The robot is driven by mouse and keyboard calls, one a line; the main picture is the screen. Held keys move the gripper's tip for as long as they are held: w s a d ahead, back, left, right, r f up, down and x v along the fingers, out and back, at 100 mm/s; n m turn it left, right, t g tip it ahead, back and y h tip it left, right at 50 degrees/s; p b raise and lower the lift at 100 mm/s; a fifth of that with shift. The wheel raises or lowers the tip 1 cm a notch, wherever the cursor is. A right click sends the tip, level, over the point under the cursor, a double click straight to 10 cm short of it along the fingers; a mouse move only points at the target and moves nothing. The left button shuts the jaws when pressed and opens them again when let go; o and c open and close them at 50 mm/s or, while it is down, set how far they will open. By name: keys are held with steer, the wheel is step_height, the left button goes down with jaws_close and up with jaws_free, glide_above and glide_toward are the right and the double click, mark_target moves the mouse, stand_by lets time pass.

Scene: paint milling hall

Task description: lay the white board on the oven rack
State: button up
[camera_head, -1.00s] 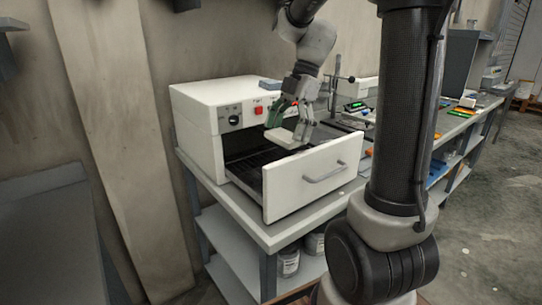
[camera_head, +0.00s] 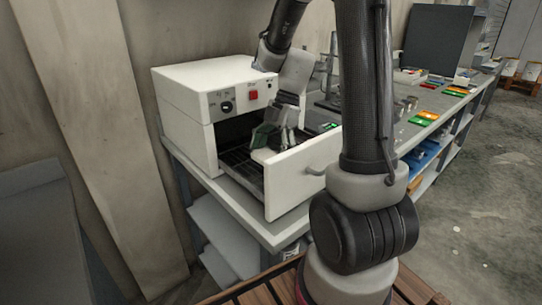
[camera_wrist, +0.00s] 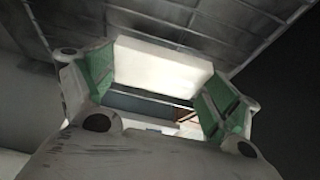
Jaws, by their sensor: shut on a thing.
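The white board (camera_wrist: 160,66) is a small pale slab between the green-padded fingers of my gripper (camera_wrist: 158,88). In the head view the board (camera_head: 263,156) shows low inside the open oven drawer, partly hidden by my gripper (camera_head: 270,140) and the drawer front. My gripper is shut on it. The dark oven rack (camera_head: 238,167) lies in the drawer under and beside the board, and its wire bars (camera_wrist: 195,18) fill the top of the wrist view. I cannot tell whether the board touches the rack.
The white oven (camera_head: 205,90) stands on a grey bench. Its drawer front (camera_head: 295,180) with a handle stands up close in front of my gripper. Stands and coloured items (camera_head: 424,117) are on the bench to the right. A wooden pallet (camera_head: 270,287) lies on the floor below.

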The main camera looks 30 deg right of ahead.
steer(key=shift+f, duration=0.75)
steer(key=shift+f, duration=0.1)
steer(key=o, duration=0.8)
steer(key=s+v, duration=0.1)
steer(key=v, duration=1)
steer(key=shift+s+a+r+m+t+h, duration=0.3)
steer(key=shift+s+r+m+t+h, duration=0.55)
steer(key=shift+s+m, duration=2.15)
steer(key=shift+s+a+r+m+t+h, duration=0.25)
steer(key=shift+s+r+m+t+h, duration=0.55)
steer(key=shift+s+m, duration=2.2)
steer(key=shift+s+a+r+m+t+h, duration=0.45)
steer(key=shift+s+r+m+t, duration=0.95)
steer(key=shift+m, duration=2.7)
